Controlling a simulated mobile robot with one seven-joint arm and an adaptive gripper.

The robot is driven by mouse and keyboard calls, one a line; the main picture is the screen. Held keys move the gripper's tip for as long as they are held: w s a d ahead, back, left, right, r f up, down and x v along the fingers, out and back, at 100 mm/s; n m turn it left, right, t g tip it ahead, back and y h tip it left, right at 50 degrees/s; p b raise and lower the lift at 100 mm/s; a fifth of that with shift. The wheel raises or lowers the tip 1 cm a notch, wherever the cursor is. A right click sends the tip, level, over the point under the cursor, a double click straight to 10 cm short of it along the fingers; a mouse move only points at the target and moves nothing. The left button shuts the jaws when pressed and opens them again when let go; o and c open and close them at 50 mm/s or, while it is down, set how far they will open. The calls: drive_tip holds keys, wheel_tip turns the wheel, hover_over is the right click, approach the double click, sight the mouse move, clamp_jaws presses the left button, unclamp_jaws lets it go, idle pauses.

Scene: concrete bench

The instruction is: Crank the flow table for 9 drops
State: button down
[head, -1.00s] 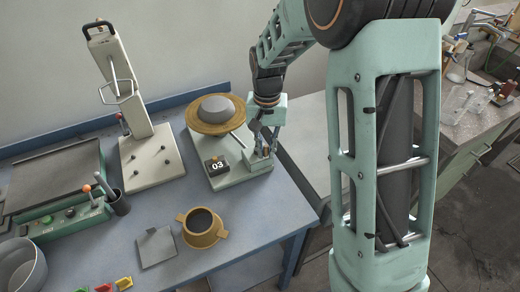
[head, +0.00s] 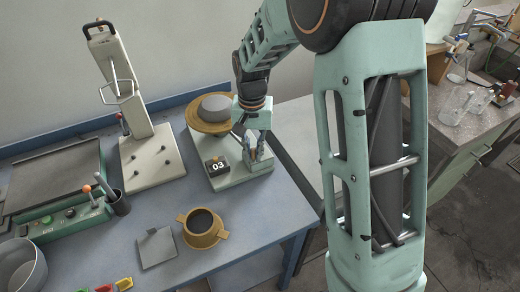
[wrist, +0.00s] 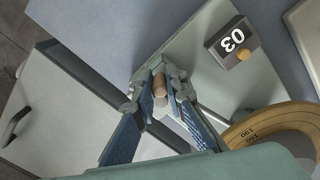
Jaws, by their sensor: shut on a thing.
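The flow table (head: 230,178) stands on the blue bench with a round brass disc and a grey mound of material (head: 216,106) on top. Its counter box (head: 217,166) reads 03, and the wrist view shows the same digits (wrist: 233,41). My gripper (head: 254,158) is at the right side of the flow table. In the wrist view my gripper (wrist: 160,88) is shut on the crank handle (wrist: 160,85), a small brown knob between the fingertips. The rest of the crank is mostly hidden by the fingers.
A brass mould (head: 203,228) and a flat grey plate (head: 157,248) lie in front of the flow table. A white upright press (head: 150,150) stands to the left, beside a green control box (head: 65,219). The bench's right edge is close to my gripper.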

drive_tip(key=shift+w+a+r, duration=0.2)
drive_tip(key=shift+w+a, duration=0.2)
drive_tip(key=shift+a, duration=0.3)
drive_tip(key=shift+w+a+f, duration=0.1)
drive_tip(key=shift+w+a, duration=0.25)
drive_tip(key=shift+w, duration=0.1)
drive_tip(key=shift+w+a+p, duration=0.2)
drive_tip(key=shift+w+p, duration=0.2)
drive_tip(key=shift+w, duration=0.7)
drive_tip(key=shift+w+d+f+p, duration=0.1)
drive_tip(key=shift+w+d+p, duration=0.2)
drive_tip(key=shift+w, duration=0.2)
drive_tip(key=shift+w+d, duration=0.55)
drive_tip(key=shift+d, duration=0.05)
drive_tip(key=shift+w+d+f, duration=0.2)
drive_tip(key=shift+w+d, duration=0.15)
drive_tip(key=shift+d, duration=0.45)
